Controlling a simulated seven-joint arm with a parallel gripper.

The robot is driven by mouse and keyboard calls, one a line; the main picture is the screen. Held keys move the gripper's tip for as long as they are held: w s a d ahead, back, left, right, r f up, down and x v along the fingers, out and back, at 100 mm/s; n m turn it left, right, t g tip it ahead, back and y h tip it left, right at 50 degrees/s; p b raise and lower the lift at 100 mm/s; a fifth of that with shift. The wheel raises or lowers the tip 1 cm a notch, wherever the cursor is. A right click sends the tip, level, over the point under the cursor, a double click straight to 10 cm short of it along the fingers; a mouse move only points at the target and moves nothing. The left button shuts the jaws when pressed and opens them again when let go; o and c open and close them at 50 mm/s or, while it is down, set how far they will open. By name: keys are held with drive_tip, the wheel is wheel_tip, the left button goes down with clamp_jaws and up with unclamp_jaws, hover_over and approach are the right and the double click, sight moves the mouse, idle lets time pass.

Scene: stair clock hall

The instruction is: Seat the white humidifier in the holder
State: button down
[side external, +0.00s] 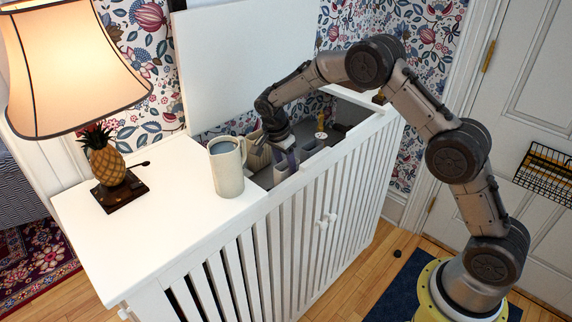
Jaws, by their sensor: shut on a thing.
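My gripper (286,151) reaches down into the open top of the white slatted cabinet. It is shut on a small pale object (282,173), which looks like the white humidifier; the fingers and cabinet edge hide part of it. The object is low in the recess, close behind the front edge. I cannot tell whether it touches anything below. The holder cannot be made out with certainty; a small grey-white open box shape (309,144) lies just right of my gripper.
A cream pitcher (227,172) stands on the cabinet top (165,215), left of the recess. A ribbed beige container (257,153) is beside my gripper. A yellow item (321,130) stands further right. The raised white lid (245,65) is behind. A pineapple lamp (107,165) stands at left.

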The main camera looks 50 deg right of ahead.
drive_tip(key=shift+f, duration=0.1)
drive_tip(key=shift+c, duration=1.7)
unclamp_jaws()
drive_tip(key=v, duration=1.2)
drive_tip(key=shift+r, duration=0.25)
drive_tip(key=s+r+n+t+y, duration=0.25)
drive_tip(key=s+r+n, duration=0.8)
drive_tip(key=s, duration=0.75)
drive_tip(key=s+a+n+t, duration=0.1)
drive_tip(key=s+n, duration=0.2)
drive_tip(key=s, duration=0.6)
drive_tip(key=s+f+n+t, duration=0.1)
drive_tip(key=s+n, duration=0.3)
drive_tip(key=s, duration=0.5)
drive_tip(key=shift+a+f+t, duration=0.25)
drive_tip(key=shift+a+t, duration=0.15)
drive_tip(key=shift+t, duration=0.15)
